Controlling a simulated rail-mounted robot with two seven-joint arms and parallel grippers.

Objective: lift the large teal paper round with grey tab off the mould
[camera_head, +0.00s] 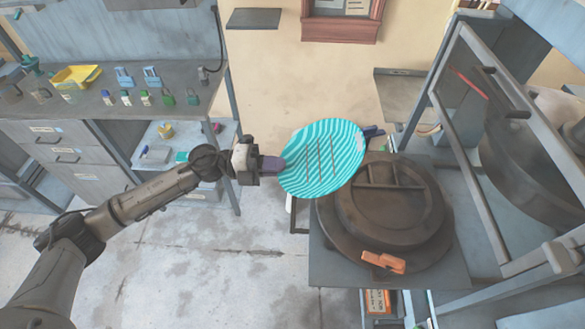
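The large teal paper round (322,157), with wavy pale stripes and thin brown lines, is tilted in the air at the upper left of the mould. The dark round mould (405,205) stands on a grey table, with the round overlapping its upper left edge in the picture. My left gripper (273,164) is at the round's left edge, its purplish fingers meeting the rim; it appears shut on it. A small greyish patch (360,143) shows at the round's right edge, perhaps the tab. My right gripper cannot be made out.
An orange clamp-like piece (383,262) sits at the mould's front edge. A metal frame (470,150) rises on the right. Bare floor lies between.

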